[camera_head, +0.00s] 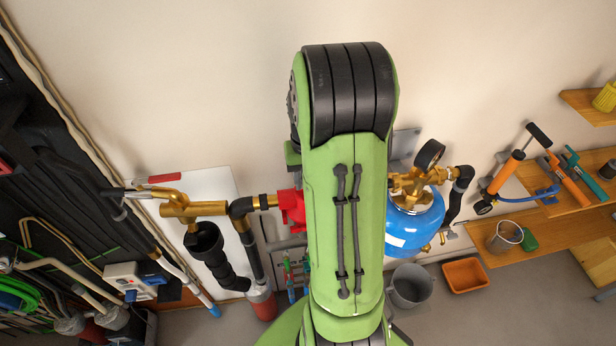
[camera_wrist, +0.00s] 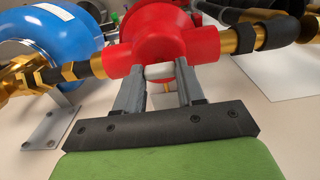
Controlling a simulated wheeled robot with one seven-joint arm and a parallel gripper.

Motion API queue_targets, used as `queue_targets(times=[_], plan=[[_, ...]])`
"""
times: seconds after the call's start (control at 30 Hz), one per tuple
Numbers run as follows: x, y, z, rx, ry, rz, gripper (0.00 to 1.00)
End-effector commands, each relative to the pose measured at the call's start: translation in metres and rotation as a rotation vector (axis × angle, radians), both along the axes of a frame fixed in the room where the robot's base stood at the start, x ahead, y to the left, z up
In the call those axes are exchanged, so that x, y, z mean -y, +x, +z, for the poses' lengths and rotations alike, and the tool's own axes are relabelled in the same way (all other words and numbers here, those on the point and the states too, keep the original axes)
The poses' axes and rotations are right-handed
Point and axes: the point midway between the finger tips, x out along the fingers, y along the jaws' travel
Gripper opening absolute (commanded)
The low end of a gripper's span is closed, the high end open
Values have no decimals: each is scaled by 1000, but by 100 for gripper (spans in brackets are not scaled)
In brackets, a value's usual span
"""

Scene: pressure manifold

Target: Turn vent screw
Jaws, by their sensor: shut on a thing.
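A red valve body (camera_wrist: 160,38) on a brass pipe line fills the top middle of the wrist view. A small pale cylindrical piece, which looks like the vent screw (camera_wrist: 159,71), sits at its near side. My gripper (camera_wrist: 160,76) is shut on this piece, with one grey finger on each side. A small brass-coloured bit shows between the fingers below it. In the head view the red body (camera_head: 291,207) shows only in part, left of my green arm. The arm hides the screw and my gripper there.
A blue tank (camera_wrist: 52,47) stands left of the red body in the wrist view; it is right of my arm in the head view (camera_head: 414,222), below a black gauge (camera_head: 429,155). Brass pipework (camera_head: 190,209) lies left. A grey bucket (camera_head: 410,286) and orange bin (camera_head: 466,275) stand below.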

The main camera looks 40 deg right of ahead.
Motion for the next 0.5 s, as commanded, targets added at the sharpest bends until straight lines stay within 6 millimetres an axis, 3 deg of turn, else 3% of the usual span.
queue_targets(times=[0.2,0.23,0.4,0.5], plan=[[0,0,0,0,-1,-3,8],[0,0,0,0,-1,-3,40],[0,0,0,0,-1,-2,64],[0,0,0,0,-1,-1,64]])
